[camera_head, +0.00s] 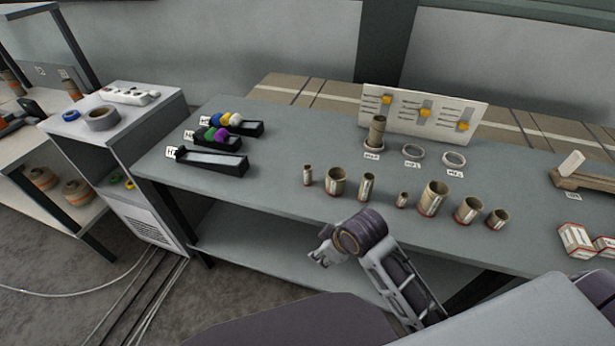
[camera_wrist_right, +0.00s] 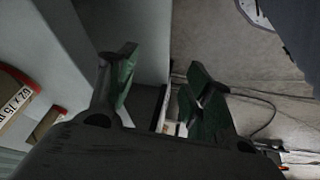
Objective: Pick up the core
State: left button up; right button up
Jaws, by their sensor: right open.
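Several brown cardboard cores of different sizes stand upright in a loose row on the grey table, among them a small one (camera_head: 308,176), a wide one (camera_head: 336,182), a slim one (camera_head: 366,187) and a large one (camera_head: 433,199). Another core (camera_head: 377,131) stands on a labelled ring spot near the back. I cannot tell which core is meant. My right gripper (camera_head: 322,256) is below and in front of the table's front edge, apart from the cores. In the right wrist view its fingers (camera_wrist_right: 160,92) are spread with nothing between them. My left gripper is not in view.
Two empty ring spots (camera_head: 413,151) (camera_head: 453,158) lie beside the standing core, before a white slider board (camera_head: 420,112). Black trays (camera_head: 212,162), some with coloured pieces, are at left. Small boxes (camera_head: 577,239) and a wooden block (camera_head: 585,178) are at right.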

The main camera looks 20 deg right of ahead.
jog(key=w+a+r+n+y, duration=0.1)
jog(key=w+a+r+n, duration=0.65)
jog(key=n, duration=0.45)
jog(key=n+h, duration=0.2)
jog(key=n, duration=1.5)
send_near(309, 167)
notch_tip(309, 167, up, 3)
jog(key=shift+s+f, duration=0.15)
jog(key=shift+s, duration=0.35)
jog(key=shift+f, duration=0.1)
jog(key=shift+x, duration=4.25)
